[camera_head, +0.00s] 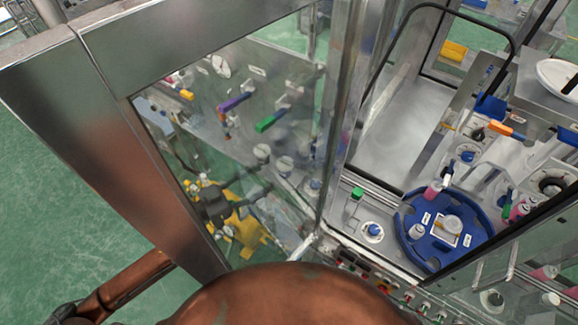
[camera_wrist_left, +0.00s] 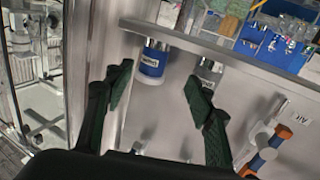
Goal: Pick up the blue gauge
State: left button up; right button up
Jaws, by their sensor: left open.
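In the left wrist view, a short metal cylinder with a blue band and a small white label (camera_wrist_left: 152,62), which looks like the blue gauge, is beyond my left gripper (camera_wrist_left: 158,76). It is at the edge of a grey metal shelf. The gripper's two dark green fingers are wide apart with nothing between them. The cylinder shows in the gap between the fingertips, nearer the left one, and looks apart from both. I cannot make out the blue gauge for certain in the head view. My right gripper is not seen.
A silver cylinder (camera_wrist_left: 208,70) is near the right finger. An orange-ended part (camera_wrist_left: 265,150) lies at lower right, by a white label. In the head view, a glass-panelled frame (camera_head: 340,130) borders a machine with a blue round fixture (camera_head: 405,240).

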pick_arm(q)
jog(key=p+x, duration=0.1)
jog(key=x, duration=0.1)
jog(key=p+x, duration=0.1)
jog(key=x, duration=0.2)
jog(key=s+p+x, duration=0.1)
jog(key=p+x, duration=0.1)
jog(key=x, duration=0.1)
jog(key=shift+w+d+r, duration=0.1)
jog(key=shift+d+r, duration=0.3)
jog(key=shift+d, duration=0.05)
jog(key=shift+w+d+f, duration=0.1)
jog(key=shift+d+f, duration=0.05)
jog(key=shift+d, duration=0.05)
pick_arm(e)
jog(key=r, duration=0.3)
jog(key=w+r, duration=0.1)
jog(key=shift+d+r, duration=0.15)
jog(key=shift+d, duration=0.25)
pick_arm(q)
jog(key=shift+a, duration=0.1)
jog(key=shift+c, duration=0.3)
jog(key=c, duration=0.5)
grip_shut()
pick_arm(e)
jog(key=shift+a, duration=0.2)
